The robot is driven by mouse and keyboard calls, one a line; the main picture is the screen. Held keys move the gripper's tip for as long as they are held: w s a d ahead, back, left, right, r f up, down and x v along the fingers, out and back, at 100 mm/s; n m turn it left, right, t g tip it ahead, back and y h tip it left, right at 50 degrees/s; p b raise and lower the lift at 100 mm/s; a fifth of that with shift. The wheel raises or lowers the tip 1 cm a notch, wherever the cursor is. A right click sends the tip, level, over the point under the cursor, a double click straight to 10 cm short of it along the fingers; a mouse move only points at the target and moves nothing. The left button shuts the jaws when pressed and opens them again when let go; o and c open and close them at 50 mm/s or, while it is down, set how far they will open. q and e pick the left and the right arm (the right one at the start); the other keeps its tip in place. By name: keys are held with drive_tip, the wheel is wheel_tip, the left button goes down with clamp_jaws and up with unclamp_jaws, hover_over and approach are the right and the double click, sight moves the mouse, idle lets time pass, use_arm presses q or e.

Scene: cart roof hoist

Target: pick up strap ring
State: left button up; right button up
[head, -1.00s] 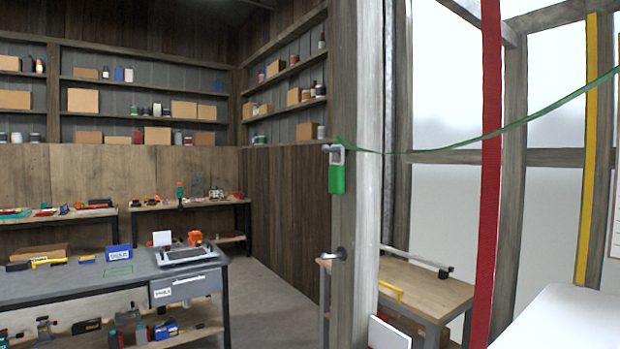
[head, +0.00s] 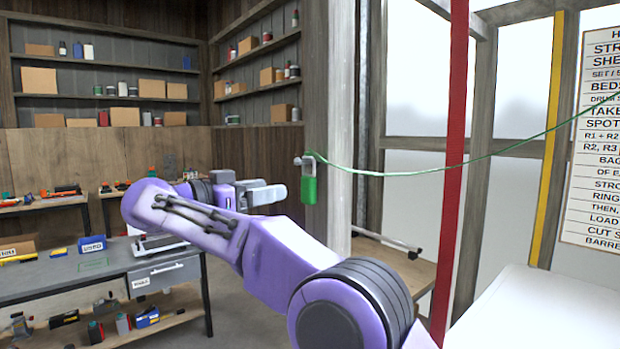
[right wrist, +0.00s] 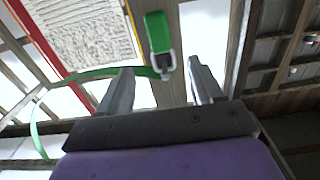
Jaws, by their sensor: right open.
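The strap ring is a pale metal loop (head: 308,163) at the top of a short green strap piece (head: 309,190) hanging against the wooden post. A thin green strap (head: 430,172) runs from it to the right. In the right wrist view the ring (right wrist: 163,64) hangs on the green webbing, ahead of and between the fingertips in the picture. My right gripper (head: 278,193) is open, just left of the green piece in the head view. Contact with the ring does not show. My left gripper is out of view.
The wooden post (head: 334,100) stands behind the ring. A red vertical strip (head: 456,130) and a white surface (head: 540,310) are at the right. A grey workbench (head: 60,285) with tools is at the lower left. A small wooden table (head: 395,265) stands behind my arm.

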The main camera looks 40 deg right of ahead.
sight(305, 186)
drive_tip(key=d, duration=0.1)
drive_tip(key=w+d, duration=0.1)
drive_tip(key=d, duration=0.2)
drive_tip(key=shift+w+d+f+p, duration=0.15)
drive_tip(key=shift+d+f+p, duration=0.1)
drive_tip(key=shift+d+p, duration=0.15)
drive_tip(key=d, duration=0.1)
drive_tip(key=d+p, duration=0.1)
drive_tip(key=d, duration=0.1)
drive_tip(key=s+d+p, duration=0.1)
drive_tip(key=d, duration=0.1)
drive_tip(key=shift+r, duration=0.25)
drive_tip(key=shift+w+d+f, duration=0.2)
drive_tip(key=shift+d+f, duration=0.05)
drive_tip(key=shift+d, duration=0.05)
drive_tip(key=shift+w, duration=0.1)
drive_tip(key=shift+a, duration=0.1)
drive_tip(key=c, duration=0.4)
drive_tip(key=shift+a, duration=0.15)
drive_tip(key=c, duration=0.8)
drive_tip(key=shift+o, duration=0.2)
